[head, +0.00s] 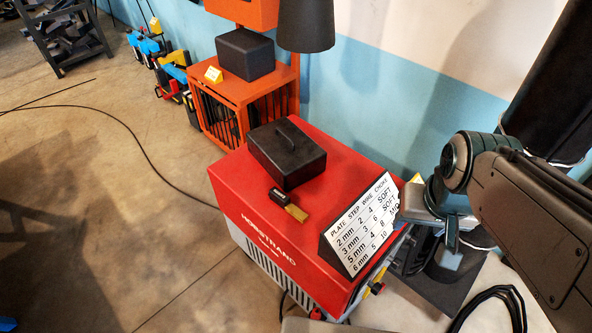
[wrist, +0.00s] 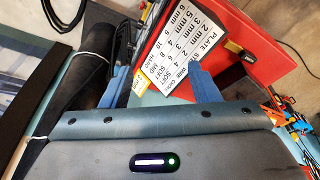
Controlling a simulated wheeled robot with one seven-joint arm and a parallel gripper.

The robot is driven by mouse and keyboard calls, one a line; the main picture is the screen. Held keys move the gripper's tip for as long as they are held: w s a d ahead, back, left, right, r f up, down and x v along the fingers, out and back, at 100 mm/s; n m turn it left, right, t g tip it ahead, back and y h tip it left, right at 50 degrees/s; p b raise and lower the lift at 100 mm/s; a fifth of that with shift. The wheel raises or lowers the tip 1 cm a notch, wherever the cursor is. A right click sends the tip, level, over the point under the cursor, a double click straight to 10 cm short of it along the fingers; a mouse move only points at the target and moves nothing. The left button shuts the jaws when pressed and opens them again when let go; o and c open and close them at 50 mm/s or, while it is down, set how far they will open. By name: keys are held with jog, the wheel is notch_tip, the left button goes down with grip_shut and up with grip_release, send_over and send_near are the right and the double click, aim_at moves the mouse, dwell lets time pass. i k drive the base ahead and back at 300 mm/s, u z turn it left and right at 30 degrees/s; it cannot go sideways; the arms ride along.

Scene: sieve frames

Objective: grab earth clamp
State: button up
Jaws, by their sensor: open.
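A small dark piece with a brass-coloured end (head: 288,206), which may be the earth clamp, lies on top of the red welding machine (head: 330,150). It also shows in the wrist view (wrist: 238,50), near the edge of the settings sign. I cannot be sure that it is the clamp. My gripper (head: 440,225) is beside the machine's right end, near the sign, and apart from the small piece. In the wrist view its blue fingers (wrist: 162,84) are spread wide, with no object visibly held between them. My arm hides part of the area to the right.
A slanted settings sign (head: 362,225) stands at the machine's right edge. A black box with a handle (head: 287,153) sits behind the small piece. Black cable (head: 500,300) lies coiled at the lower right. An orange cage (head: 235,105) stands behind. Floor at left is mostly open.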

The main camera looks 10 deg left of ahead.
aim_at(281, 199)
jog(key=z, duration=0.5)
jog(key=k, duration=1)
jog(key=u, duration=0.65)
jog(key=i, duration=1)
